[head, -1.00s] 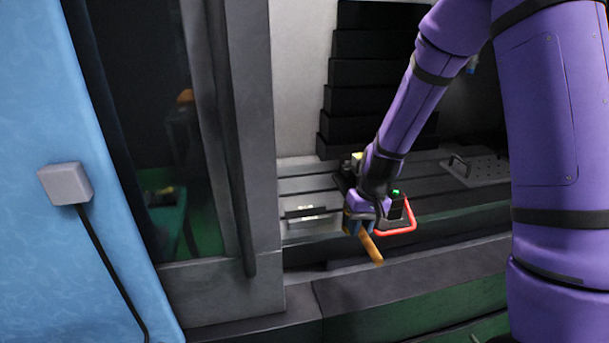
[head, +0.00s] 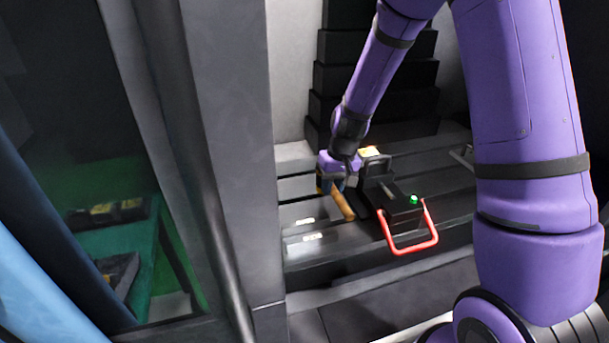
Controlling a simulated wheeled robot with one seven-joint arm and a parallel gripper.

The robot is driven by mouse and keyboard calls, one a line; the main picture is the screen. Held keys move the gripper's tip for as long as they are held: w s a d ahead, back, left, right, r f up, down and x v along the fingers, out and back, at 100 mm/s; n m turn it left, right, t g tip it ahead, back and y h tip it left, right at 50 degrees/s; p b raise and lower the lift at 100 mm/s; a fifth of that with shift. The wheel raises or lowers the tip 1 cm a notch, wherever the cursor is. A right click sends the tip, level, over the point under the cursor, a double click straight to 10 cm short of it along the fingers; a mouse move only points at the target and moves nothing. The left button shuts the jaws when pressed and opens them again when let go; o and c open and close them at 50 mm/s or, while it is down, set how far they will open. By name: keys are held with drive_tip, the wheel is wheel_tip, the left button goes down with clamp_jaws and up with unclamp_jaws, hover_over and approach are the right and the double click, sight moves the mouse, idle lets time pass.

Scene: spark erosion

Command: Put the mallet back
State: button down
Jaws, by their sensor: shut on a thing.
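The mallet (head: 343,205) shows as a tan wooden handle sticking out below my gripper (head: 338,184), tilted down to the right. My gripper is shut on the mallet, at the left of a dark vise-like block. The mallet's head is mostly hidden by the gripper; I cannot tell its shape. The mallet is close above the slotted grey machine table (head: 300,215); I cannot tell whether it touches it.
The dark block (head: 402,215) with a green light and a red loop handle (head: 417,246) stands just right of the mallet. A grey door post (head: 228,150) rises at the left. Black stepped covers (head: 375,80) stand behind. The slotted table's left part is mostly clear.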

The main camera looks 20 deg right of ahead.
drive_tip(key=w+a, duration=0.1)
drive_tip(key=w, duration=0.7)
drive_tip(key=w+a+f, duration=0.1)
drive_tip(key=w, duration=0.3)
drive_tip(key=shift+w+a+f, duration=0.1)
drive_tip(key=shift+a, duration=0.25)
drive_tip(key=shift+f, duration=1.75)
drive_tip(key=shift+f, duration=0.1)
drive_tip(key=c, duration=1)
unclamp_jaws()
drive_tip(key=r, duration=0.4)
drive_tip(key=d+r, duration=0.1)
drive_tip(key=r, duration=0.3)
drive_tip(key=d+r, duration=0.1)
drive_tip(key=r, duration=0.3)
drive_tip(key=shift+d+r, duration=0.1)
